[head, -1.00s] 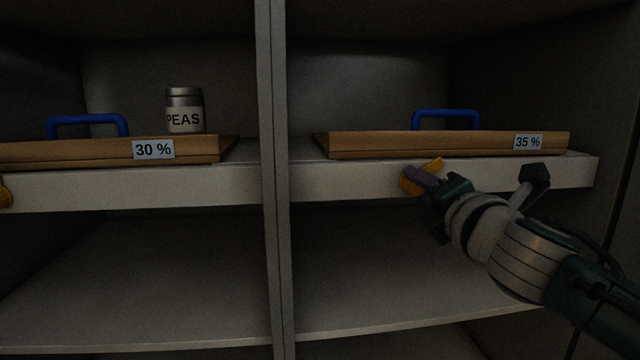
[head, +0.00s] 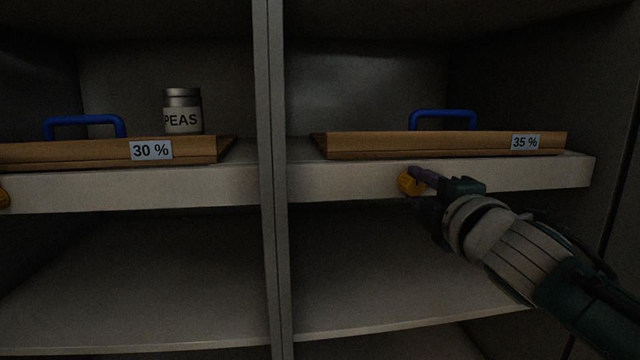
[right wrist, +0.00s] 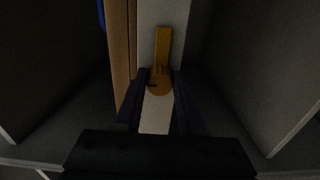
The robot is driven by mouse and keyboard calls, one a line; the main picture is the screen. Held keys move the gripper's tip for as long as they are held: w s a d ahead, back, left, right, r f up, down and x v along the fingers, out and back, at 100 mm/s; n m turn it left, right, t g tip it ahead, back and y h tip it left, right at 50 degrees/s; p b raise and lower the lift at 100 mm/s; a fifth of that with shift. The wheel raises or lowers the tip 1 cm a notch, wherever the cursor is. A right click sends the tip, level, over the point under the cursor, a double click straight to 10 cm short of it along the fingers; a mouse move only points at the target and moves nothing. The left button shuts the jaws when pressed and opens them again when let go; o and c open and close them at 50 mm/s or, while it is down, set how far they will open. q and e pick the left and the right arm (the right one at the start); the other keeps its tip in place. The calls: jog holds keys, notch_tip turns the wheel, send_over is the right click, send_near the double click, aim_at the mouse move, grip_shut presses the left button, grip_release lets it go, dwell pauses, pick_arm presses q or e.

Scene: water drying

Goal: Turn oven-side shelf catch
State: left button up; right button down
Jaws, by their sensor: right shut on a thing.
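A yellow catch (head: 408,184) sits on the pale front edge of the right-hand shelf, below the wooden board. My right gripper (head: 422,178) comes in from the right and is shut on the catch; its fingers and hand hide part of it in the head view. In the right wrist view the catch (right wrist: 163,50) has its round end between the two dark fingers (right wrist: 160,92), and its arm lies along the shelf edge. Another yellow catch (head: 3,197) is cut off at the left picture edge. My left gripper is not in view.
A wooden board (head: 440,144) labelled 35 % with a blue handle (head: 443,114) lies on the right shelf. The left shelf holds a 30 % board (head: 100,152) and a PEAS jar (head: 183,112). A grey upright (head: 268,240) divides the bays. The lower shelf (head: 390,270) is empty.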

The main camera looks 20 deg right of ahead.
dwell(0.3)
jog(key=c, duration=0.5)
grip_release()
jog(key=shift+s+a, duration=0.1)
jog(key=shift+s, duration=0.2)
jog(key=p+v, duration=0.2)
jog(key=v, duration=0.7)
jog(key=shift+s+p, duration=0.2)
jog(key=shift+p, duration=0.2)
jog(key=shift+r, duration=0.1)
